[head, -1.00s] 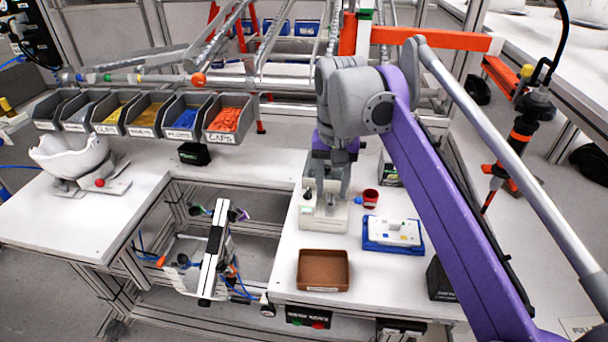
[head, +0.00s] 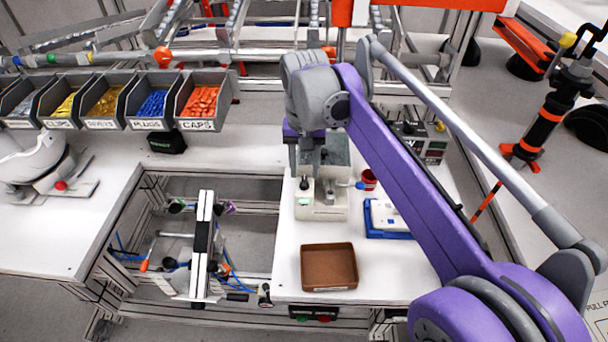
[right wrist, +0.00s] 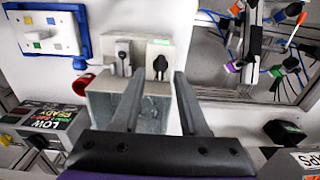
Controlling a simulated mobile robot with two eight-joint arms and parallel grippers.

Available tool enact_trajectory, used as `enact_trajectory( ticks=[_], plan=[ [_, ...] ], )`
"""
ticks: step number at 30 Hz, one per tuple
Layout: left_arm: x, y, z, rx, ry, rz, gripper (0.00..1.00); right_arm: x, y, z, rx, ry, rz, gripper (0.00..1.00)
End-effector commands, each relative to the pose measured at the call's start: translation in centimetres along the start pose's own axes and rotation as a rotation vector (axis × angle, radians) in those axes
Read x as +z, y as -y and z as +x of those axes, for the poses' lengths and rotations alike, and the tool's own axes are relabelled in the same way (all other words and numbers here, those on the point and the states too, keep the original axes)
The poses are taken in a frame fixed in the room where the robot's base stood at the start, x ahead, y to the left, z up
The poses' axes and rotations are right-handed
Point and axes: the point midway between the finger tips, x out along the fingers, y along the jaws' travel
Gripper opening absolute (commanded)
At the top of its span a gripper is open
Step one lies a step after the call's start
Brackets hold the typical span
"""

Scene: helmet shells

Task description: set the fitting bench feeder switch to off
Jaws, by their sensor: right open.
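The feeder (head: 322,207) is a pale box with a grey top on the right part of the bench. Its front panel carries a black switch lever (head: 304,183) above a green label (head: 303,201), and a second black lever to the right. My right gripper (head: 306,170) points down over the panel. In the right wrist view, the fingers (right wrist: 160,78) are open, with the switch lever (right wrist: 160,64) between their tips and the green label (right wrist: 160,42) just beyond; contact cannot be told. The second lever (right wrist: 123,52) is left of the fingers. My left gripper is not in view.
A brown tray (head: 328,287) lies in front of the feeder. A red cup (head: 369,179) and a blue tray (head: 372,232) with a white part are to its right. Labelled bins (head: 200,124) stand at the back left, and a white helmet shell (head: 28,160) sits far left.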

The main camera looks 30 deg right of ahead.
Motion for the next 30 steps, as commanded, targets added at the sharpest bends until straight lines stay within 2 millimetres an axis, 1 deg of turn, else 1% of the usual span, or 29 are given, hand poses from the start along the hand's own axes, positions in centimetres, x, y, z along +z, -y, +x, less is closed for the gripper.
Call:
enact_trajectory(
  ticks=[1, 3, 6, 9, 16, 20, 21, 23, 24, 30],
  plan=[
    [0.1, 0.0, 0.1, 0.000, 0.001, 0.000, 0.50, 0.0, 0.0, 0.8, 0.000, 0.000, 0.000, 0.44],
    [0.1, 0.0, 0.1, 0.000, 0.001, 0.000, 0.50, 0.0, 0.0, 1.6, 0.000, 0.000, 0.000, 0.44],
    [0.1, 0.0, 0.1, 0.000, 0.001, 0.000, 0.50, 0.0, 0.0, 2.2, 0.000, 0.000, 0.000, 0.44],
    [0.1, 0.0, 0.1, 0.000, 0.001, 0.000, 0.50, 0.0, 0.0, 2.5, 0.000, 0.000, 0.000, 0.44],
    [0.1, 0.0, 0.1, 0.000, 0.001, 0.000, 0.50, 0.0, 0.0, 2.5, 0.000, 0.000, 0.000, 0.44],
    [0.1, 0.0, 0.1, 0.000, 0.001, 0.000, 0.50, 0.0, 0.0, 2.5, 0.000, 0.000, 0.000, 0.20],
    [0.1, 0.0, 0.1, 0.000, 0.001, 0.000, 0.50, 0.0, 0.0, 2.5, 0.000, 0.000, 0.000, 0.13],
    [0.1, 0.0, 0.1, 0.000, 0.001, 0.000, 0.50, 0.0, 0.0, 2.5, 0.000, 0.000, 0.000, 0.02],
    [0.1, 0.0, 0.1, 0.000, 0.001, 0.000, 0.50, 0.0, 0.0, 2.5, 0.000, 0.000, 0.000, 0.00],
    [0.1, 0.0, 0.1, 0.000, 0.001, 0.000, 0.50, 0.0, 0.0, 2.5, 0.000, 0.000, 0.000, 0.00]
  ],
)
